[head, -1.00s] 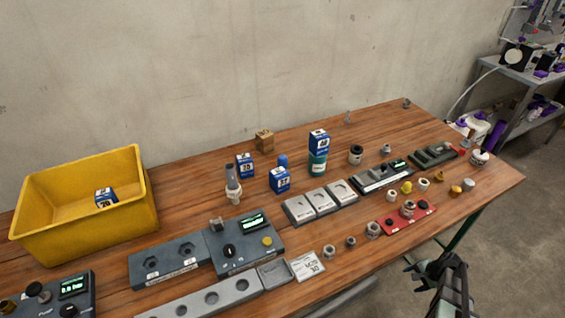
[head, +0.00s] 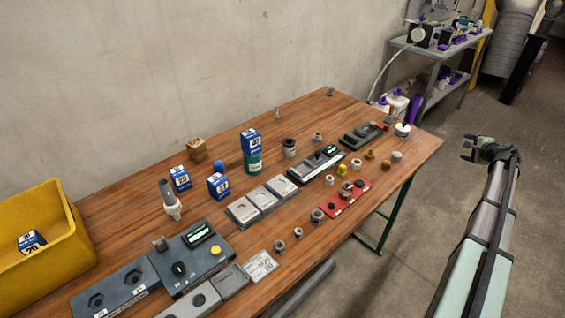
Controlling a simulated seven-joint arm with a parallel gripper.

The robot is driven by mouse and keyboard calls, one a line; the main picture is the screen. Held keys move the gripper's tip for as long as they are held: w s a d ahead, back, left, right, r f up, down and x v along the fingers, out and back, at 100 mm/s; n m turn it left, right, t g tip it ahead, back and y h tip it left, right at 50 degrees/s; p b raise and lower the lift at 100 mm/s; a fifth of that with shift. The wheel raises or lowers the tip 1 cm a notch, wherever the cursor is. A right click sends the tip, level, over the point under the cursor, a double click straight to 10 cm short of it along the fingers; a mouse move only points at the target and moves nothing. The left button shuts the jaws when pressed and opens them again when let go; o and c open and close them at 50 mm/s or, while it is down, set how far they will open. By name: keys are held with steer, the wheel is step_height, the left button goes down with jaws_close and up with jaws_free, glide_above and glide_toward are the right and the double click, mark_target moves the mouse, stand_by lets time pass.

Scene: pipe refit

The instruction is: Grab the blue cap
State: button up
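A rounded blue piece that looks like the blue cap (head: 219,167) stands on the wooden table, partly hidden behind a blue-and-white box (head: 217,187). I cannot see its base. My gripper (head: 467,149) is off the table's right end, above the floor and far to the right of the blue cap. Its two fingers are apart, pointing left, with nothing between them.
A green bottle with a box on it (head: 252,152) stands right of the cap, and a brown block (head: 197,150) behind it. Grey three-part blocks (head: 262,199) lie in front. A yellow bin (head: 75,240) is at left. Several small fittings crowd the table's right half.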

step_height(320, 180, up, 9)
steer(key=w+d+t, duration=0.1)
steer(key=w+d, duration=0.2)
steer(key=w+a+r+n, duration=0.1)
steer(key=w+a+r, duration=0.15)
steer(key=a, duration=0.25)
steer(key=w+a+f+n+g+y, duration=0.15)
steer(key=w+a+n+g, duration=0.35)
steer(key=a, duration=1.5)
steer(key=w+a+f+n+g+y, duration=0.2)
steer(key=a+n, duration=0.5)
steer(key=a, duration=1.4)
steer(key=n+g+h, duration=0.4)
steer(key=n+g, duration=0.2)
steer(key=n, duration=1)
glide_above(218, 162)
step_height(218, 162, down, 13)
steer(key=shift+s+r, duration=0.1)
steer(key=shift+s, duration=0.05)
steer(key=c, duration=1.1)
